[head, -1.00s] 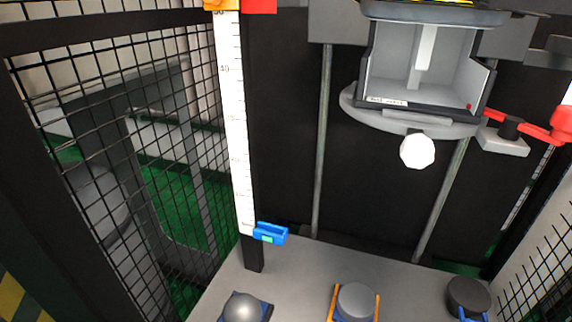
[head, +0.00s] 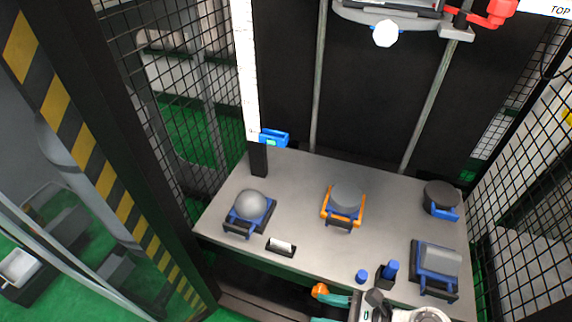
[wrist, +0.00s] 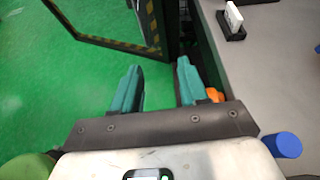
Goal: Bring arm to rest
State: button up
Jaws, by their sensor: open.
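My gripper (wrist: 158,85) shows in the wrist view with its two teal fingers apart and nothing between them. Green floor and the foot of a striped door frame lie beyond the fingers. In the head view my gripper (head: 330,305) is at the bottom edge, just in front of the grey table's (head: 300,175) near edge, partly cut off by the frame. My arm's end is beside the blue-capped items at the table's front.
On the table are a grey dome (head: 250,204), a grey cylinder in an orange holder (head: 346,197), a dark disc (head: 441,195) and a grey block in a blue cradle (head: 437,262). Mesh panels flank it. A yellow-striped post (head: 85,150) stands at left.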

jog(key=s+d+n+g+h, duration=0.4)
jog(key=s+d+n+h, duration=0.8)
jog(key=s+d+n, duration=0.7)
jog(key=w+r+n+p, duration=0.2)
jog(key=w+r+p, duration=0.1)
jog(key=r+p, duration=1.3)
jog(key=shift+w+a+r+h+p, duration=0.15)
jog(key=shift+a+r+h+p, duration=0.15)
jog(key=shift+p, duration=0.05)
